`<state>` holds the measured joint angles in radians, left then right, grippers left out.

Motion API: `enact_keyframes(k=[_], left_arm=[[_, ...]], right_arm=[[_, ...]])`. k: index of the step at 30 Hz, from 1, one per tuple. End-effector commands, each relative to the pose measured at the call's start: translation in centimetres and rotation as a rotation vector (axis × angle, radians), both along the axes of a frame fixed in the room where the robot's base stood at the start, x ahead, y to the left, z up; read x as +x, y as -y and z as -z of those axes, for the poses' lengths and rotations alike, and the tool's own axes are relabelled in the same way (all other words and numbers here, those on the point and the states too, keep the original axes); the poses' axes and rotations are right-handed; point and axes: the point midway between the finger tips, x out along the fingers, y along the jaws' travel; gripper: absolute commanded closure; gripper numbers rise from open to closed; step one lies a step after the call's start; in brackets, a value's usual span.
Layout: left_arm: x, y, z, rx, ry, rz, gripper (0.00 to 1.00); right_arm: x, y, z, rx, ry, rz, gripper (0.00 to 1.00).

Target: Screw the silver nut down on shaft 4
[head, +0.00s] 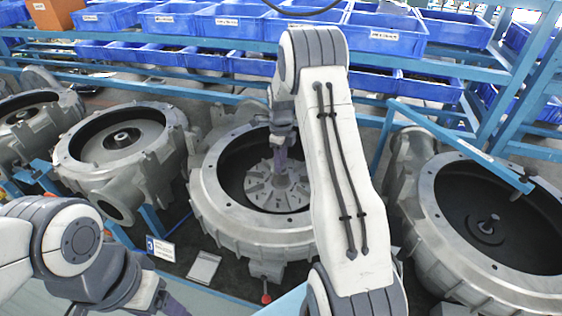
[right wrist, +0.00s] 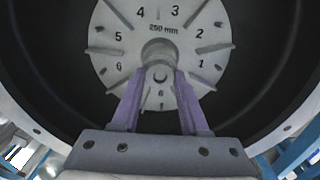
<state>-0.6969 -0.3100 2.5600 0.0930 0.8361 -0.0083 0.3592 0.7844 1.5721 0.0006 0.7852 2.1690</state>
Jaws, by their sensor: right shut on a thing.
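A silver-grey finned disc (head: 262,187) sits in the middle housing (head: 213,201). In the right wrist view the disc (right wrist: 116,36) shows printed numbers and "250 mm". My right gripper (head: 280,168) reaches down to the disc's centre in the head view. In the right wrist view its purple fingers (right wrist: 160,82) are shut on the silver nut (right wrist: 160,73), a small round grey piece at the hub. Its lower side and thread are hard to make out, so I cannot tell how it sits on the shaft. My left gripper (head: 172,304) is at the bottom edge, partly cut off.
A housing with a bare shaft (head: 488,222) stands at right, and another housing (head: 70,150) at left. A blue bar (head: 460,145) crosses near the right housing. A numbered sign (head: 160,248) and a pale plate (head: 204,267) lie in front. Blue bins (head: 375,36) line the back.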

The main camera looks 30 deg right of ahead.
Motion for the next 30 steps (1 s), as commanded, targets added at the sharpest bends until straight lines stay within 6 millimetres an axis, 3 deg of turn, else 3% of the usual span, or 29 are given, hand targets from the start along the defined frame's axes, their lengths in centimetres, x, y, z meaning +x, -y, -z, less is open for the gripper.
enact_keyframes(k=[1, 2, 3, 16, 30], left_arm=[[0.00, 0.00, 0.00, 0.000, 0.000, 0.000, 0.30], [0.00, 0.00, 0.00, 0.000, 0.000, 0.000, 0.30], [0.00, 0.00, 0.00, 0.000, 0.000, 0.000, 0.30], [0.00, 0.00, 0.00, 0.000, 0.000, 0.000, 0.30], [0.00, 0.00, -0.02, 0.000, 0.000, 0.000, 0.30]], right_arm=[[-0.02, 0.01, 0.02, 0.000, 0.000, -0.001, 1.00], [-0.02, 0.01, 0.02, 0.000, 0.000, -0.001, 0.48], [-0.02, 0.01, 0.02, 0.000, 0.000, -0.002, 0.43], [-0.01, 0.01, 0.01, -0.001, -0.001, -0.039, 0.43], [-0.01, 0.01, -0.03, -0.001, 0.000, -0.748, 0.43]])
